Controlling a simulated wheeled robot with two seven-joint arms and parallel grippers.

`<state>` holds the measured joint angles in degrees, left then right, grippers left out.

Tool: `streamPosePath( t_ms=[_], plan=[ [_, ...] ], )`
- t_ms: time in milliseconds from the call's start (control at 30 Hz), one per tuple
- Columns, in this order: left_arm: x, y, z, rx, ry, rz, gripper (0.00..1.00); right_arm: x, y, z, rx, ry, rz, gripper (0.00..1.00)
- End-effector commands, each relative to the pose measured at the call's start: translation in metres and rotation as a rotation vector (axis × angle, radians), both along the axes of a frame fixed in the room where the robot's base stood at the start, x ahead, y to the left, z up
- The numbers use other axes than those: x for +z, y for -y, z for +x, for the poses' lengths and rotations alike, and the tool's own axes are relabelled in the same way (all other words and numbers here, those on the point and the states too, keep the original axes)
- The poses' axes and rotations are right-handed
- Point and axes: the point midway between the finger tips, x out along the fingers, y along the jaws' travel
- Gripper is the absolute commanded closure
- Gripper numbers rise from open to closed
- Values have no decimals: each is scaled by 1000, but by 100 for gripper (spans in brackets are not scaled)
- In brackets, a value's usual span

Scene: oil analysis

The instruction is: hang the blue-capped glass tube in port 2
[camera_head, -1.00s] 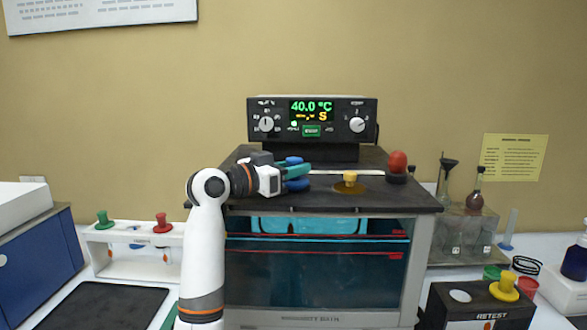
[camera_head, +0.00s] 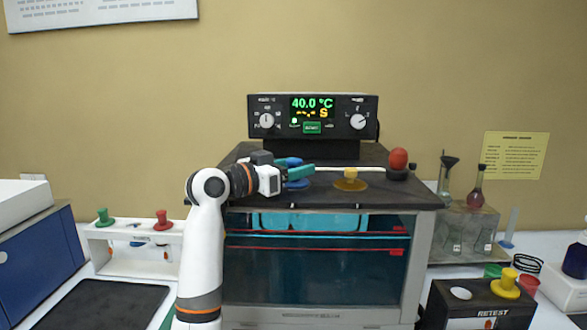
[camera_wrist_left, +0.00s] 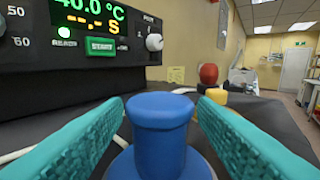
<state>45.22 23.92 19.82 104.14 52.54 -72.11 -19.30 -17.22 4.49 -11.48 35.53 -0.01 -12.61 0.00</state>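The blue cap (camera_wrist_left: 160,125) of the glass tube stands upright on the black top of the bath (camera_head: 325,198). Its wide blue base shows at the bottom of the left wrist view. In the head view the cap (camera_head: 297,184) is partly hidden by my left gripper (camera_head: 302,169). In the left wrist view the teal fingers of that gripper (camera_wrist_left: 161,103) stand apart on either side of the cap, with gaps showing beside it. The glass below the cap and the port's number are hidden. My right gripper is out of view.
A yellow cap (camera_head: 350,180) sits to the right on the bath top, and a red bulb (camera_head: 398,159) beyond it. A pale hose lies behind. The control box (camera_head: 312,120) stands at the back. A white rack (camera_head: 100,250) with green and red caps is at left, a black RETEST block (camera_head: 465,300) at right.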

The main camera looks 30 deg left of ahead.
Motion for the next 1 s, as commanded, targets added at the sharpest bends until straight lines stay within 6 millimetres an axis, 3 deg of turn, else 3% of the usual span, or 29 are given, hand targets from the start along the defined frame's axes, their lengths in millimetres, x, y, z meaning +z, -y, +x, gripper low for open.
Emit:
streamPosePath(
  t_ms=[367, 800, 1000],
  plan=[
    [-3, -3, -8, 1, 0, 2, 48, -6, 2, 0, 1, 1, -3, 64],
    [-4, -31, -90, 3, 0, 4, 48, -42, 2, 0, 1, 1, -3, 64],
    [-2, -37, -111, 1, 0, 2, 48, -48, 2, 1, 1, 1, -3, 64]
  ],
)
